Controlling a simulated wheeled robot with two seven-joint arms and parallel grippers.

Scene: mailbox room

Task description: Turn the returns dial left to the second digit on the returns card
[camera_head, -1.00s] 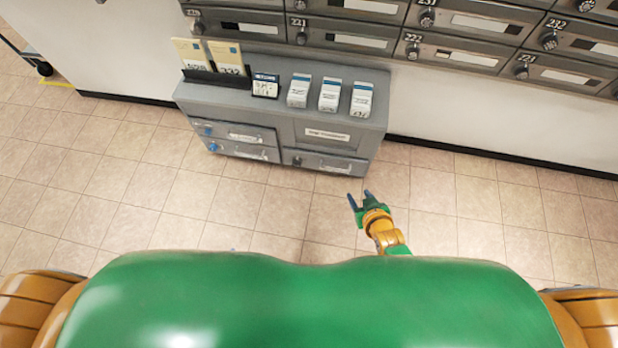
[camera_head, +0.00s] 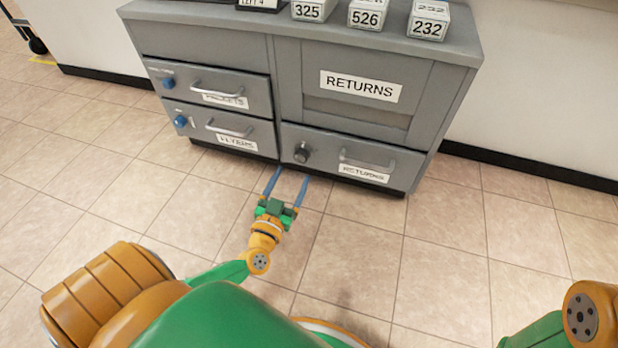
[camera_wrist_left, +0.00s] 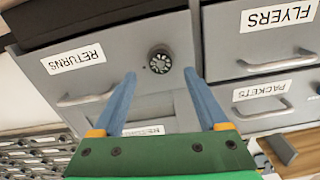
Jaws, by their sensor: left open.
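The returns dial (camera_head: 302,153), a dark round knob, is on the left of the lower right drawer (camera_head: 349,156) labelled RETURNS. In the left wrist view, which shows the cabinet upside down, the dial (camera_wrist_left: 160,62) lies beyond and between the fingertips. My left gripper (camera_head: 288,177) is open and empty, its two blue fingers pointing at the cabinet just below the dial in the head view. I cannot tell the gap to it. A small dark-framed card (camera_head: 259,3) on the cabinet top is cut off by the picture edge; "LEFT 4" is readable. My right gripper is out of view.
The grey cabinet has PACKETS (camera_head: 219,88) and FLYERS (camera_head: 231,131) drawers with blue knobs and bar handles. The RETURNS drawer's handle (camera_head: 368,162) is right of the dial. Several numbered boxes (camera_head: 366,15) stand on top. The tiled floor in front is clear.

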